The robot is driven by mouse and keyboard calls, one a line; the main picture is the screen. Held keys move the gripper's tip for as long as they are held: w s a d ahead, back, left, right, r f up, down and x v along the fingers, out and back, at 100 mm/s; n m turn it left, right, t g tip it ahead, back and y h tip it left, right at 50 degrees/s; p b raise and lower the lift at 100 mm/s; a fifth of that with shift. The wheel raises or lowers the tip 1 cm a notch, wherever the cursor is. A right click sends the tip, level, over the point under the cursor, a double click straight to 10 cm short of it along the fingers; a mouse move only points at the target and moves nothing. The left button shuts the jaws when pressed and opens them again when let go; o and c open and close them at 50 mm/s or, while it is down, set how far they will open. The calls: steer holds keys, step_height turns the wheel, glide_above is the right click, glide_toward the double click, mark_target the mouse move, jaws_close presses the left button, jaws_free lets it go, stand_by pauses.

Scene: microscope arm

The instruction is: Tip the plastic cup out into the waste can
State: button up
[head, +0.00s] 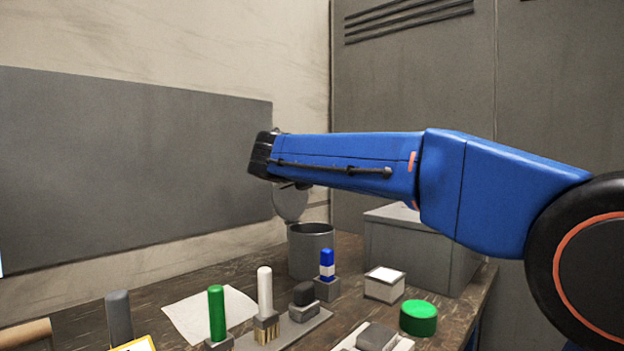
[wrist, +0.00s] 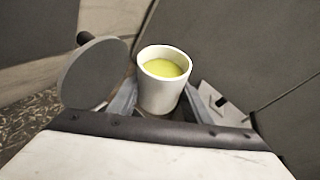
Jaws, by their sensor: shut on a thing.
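A white plastic cup (wrist: 159,97) with yellow-green liquid (wrist: 166,69) in it stands roughly upright in the wrist view. My gripper (wrist: 163,100) is shut on it, one finger on each side. In the head view the cup is hidden behind my wrist. The waste can (head: 311,252) is a grey cylinder on the bench, below and slightly right of my wrist in the head view. Its round lid (head: 290,204) seems raised behind it. A grey disc, apparently this lid (wrist: 93,73), shows left of the cup in the wrist view.
A grey box (head: 415,245) stands right of the can. In front are a blue-and-white vial (head: 327,266), green (head: 217,313) and white (head: 265,290) upright rods, a white-topped block (head: 384,283) and a green round piece (head: 418,318). A paper sheet (head: 205,312) lies to the left.

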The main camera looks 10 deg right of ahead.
steer(key=n, duration=0.1)
steer(key=d+f+n+t+h, duration=0.1)
steer(key=n, duration=0.1)
steer(key=d+n+h, duration=0.1)
steer(key=n, duration=0.1)
steer(key=shift+s+f+t, duration=0.15)
steer(key=shift+s+t, duration=0.05)
steer(key=shift+t, duration=0.2)
steer(key=n, duration=0.1)
steer(key=n+t, duration=0.1)
steer(key=f+n+h, duration=0.1)
steer(key=shift+d+n+t, duration=0.25)
steer(key=shift+n+t, duration=0.05)
steer(key=n, duration=0.1)
steer(key=n+t, duration=0.1)
steer(key=shift+d+f+n, duration=0.15)
steer(key=shift+n, duration=0.15)
steer(key=n+t, duration=0.2)
steer(key=n, duration=0.1)
steer(key=shift+n, duration=0.4)
steer(key=shift+y, duration=0.4)
